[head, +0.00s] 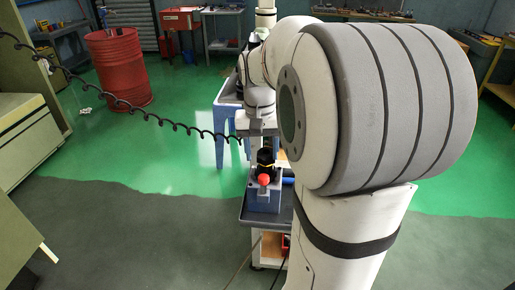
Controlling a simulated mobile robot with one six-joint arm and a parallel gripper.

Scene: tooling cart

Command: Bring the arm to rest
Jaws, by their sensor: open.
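My gripper (257,138) shows small near the middle of the head view, at the end of my white and grey arm. It is open, and I see nothing held in it. Its fingertips are small and hard to make out. It is in line with and above a blue block (263,200) in the picture; the height between them is hard to judge. The block has a black part and a red knob (264,180) on top and sits on the dark top of the tooling cart (284,215). My large arm joint hides the cart's right side.
A blue stand (219,137) is behind the gripper. A black coiled cable (135,107) crosses the left. A red drum (122,70) stands at the back left, beige cabinets (28,140) at the left edge. Green floor (160,160) is open left of the cart.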

